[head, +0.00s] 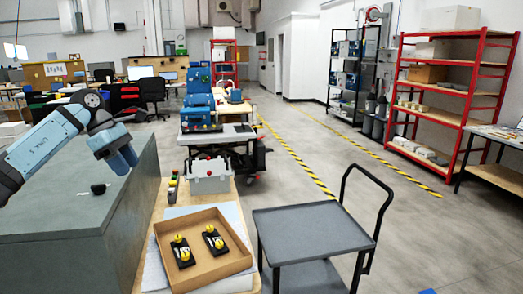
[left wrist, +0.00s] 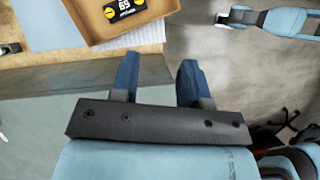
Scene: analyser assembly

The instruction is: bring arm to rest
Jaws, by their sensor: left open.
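My left gripper (head: 124,160) is raised above the dark grey counter, left of the cardboard tray, its fingers pointing down. In the left wrist view its two blue fingers (left wrist: 158,78) stand apart with nothing between them. It touches nothing that I can see. A light blue arm link (left wrist: 285,20), which looks like my right arm, shows at the top right of that view. Its grey end is too small to read. The right arm does not show in the head view.
The dark grey counter (head: 62,212) fills the left. A cardboard tray (head: 210,275) with two black-and-yellow parts sits on the wooden table, a grey box (head: 208,180) behind it. A grey cart (head: 310,235) stands right. A small black object (head: 98,189) lies on the counter.

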